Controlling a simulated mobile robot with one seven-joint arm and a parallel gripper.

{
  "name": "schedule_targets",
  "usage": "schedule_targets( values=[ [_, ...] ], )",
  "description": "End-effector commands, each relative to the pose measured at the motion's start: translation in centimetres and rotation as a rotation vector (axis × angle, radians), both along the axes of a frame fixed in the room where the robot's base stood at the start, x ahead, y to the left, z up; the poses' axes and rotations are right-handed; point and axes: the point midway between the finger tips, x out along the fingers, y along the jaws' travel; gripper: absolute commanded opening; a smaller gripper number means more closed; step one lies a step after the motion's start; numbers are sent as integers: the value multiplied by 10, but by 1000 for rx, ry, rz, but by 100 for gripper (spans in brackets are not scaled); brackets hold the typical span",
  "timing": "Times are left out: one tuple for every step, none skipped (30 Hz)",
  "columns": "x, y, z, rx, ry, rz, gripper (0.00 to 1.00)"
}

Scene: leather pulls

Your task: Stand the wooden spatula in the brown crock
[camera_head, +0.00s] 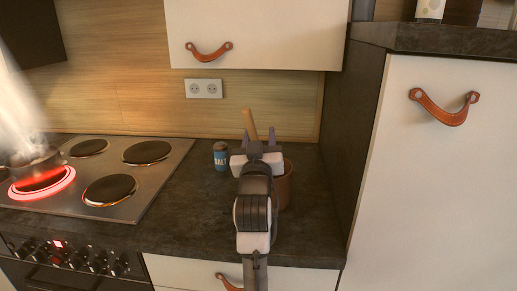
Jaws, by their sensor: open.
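The brown crock (286,188) stands on the dark counter, partly hidden behind my gripper and wrist, with its right side showing. The wooden spatula (249,122) sticks up beyond my gripper, leaning a little left. Its lower part is hidden, so I cannot tell from this view whether it is inside the crock. My gripper (259,136) is open, its two purple fingers apart and pointing away, with the spatula showing between them. I cannot tell whether either finger touches it.
A blue salt tin (220,156) stands just left of my gripper. The cooktop (110,170) is at left, with a glowing red burner and a steaming pot (30,158) on it. A tall cabinet (420,170) bounds the counter at right; a wall cabinet (257,35) hangs above.

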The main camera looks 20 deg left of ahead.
Motion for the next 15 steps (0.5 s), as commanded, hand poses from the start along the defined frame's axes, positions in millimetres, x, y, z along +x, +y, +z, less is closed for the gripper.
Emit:
schedule_targets(
  values=[
    [-4, -1, -3, 0, -1, 0, 43],
    [-7, -2, -4, 0, -1, 0, 43],
    [-13, -4, -6, 0, -2, 1, 43],
    [-17, -5, -9, 0, -1, 1, 43],
    [-23, -7, -11, 0, -1, 1, 43],
    [-31, -9, -13, 0, -2, 1, 43],
    [-37, -12, -16, 0, -1, 1, 43],
    [-44, -14, -19, 0, -1, 1, 43],
    [-53, -17, -21, 1, -2, 2, 43],
    [-60, -19, -24, 0, 0, 1, 43],
    [-67, -21, -26, 0, -1, 1, 43],
    [-76, -24, -29, 0, -1, 1, 43],
    [-83, -27, -32, 0, -1, 1, 43],
    [-90, -29, -34, 0, -2, 1, 43],
    [-98, -32, -37, 0, 0, 1, 43]
  ],
)
